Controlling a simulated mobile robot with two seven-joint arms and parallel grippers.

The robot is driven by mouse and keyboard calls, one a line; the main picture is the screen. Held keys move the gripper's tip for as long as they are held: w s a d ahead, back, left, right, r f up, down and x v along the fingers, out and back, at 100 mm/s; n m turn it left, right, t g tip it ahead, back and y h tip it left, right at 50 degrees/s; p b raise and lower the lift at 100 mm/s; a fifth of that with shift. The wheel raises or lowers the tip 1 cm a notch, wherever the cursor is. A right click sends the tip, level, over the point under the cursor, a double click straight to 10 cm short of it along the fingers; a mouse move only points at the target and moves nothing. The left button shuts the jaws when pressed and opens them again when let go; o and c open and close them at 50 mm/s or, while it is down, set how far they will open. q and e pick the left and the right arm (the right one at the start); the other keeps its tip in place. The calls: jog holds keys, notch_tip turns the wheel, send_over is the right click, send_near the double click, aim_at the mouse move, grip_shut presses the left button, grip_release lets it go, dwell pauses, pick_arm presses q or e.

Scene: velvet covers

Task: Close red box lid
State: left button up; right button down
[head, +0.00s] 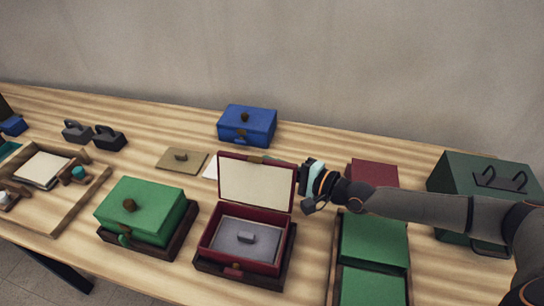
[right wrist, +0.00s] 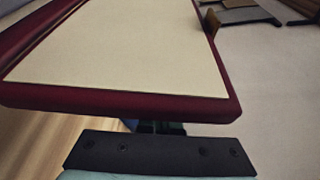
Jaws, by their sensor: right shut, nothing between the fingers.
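The red box (head: 239,250) stands in a dark tray at the middle of the table, with a grey handled piece (head: 246,239) inside. Its lid (head: 256,184) is raised about upright, with the cream lining facing the front. My right gripper (head: 305,178) is shut and empty, at the lid's right edge. In the right wrist view, the lid's cream lining and red rim (right wrist: 120,102) fill much of the picture, just beyond the dark fingers (right wrist: 155,152). Whether they touch the lid cannot be told. My left gripper is not in view.
A green box (head: 145,207) stands left of the red box, a blue box (head: 247,124) behind it. Green panels (head: 374,241) lie in a tray to the right, near a dark green case (head: 480,180). A tan plate (head: 181,160) lies behind left.

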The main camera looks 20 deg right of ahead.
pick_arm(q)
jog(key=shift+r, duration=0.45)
pick_arm(e)
jog(key=shift+s+a+r, duration=0.1)
jog(key=shift+s+a, duration=0.1)
jog(key=shift+s, duration=0.1)
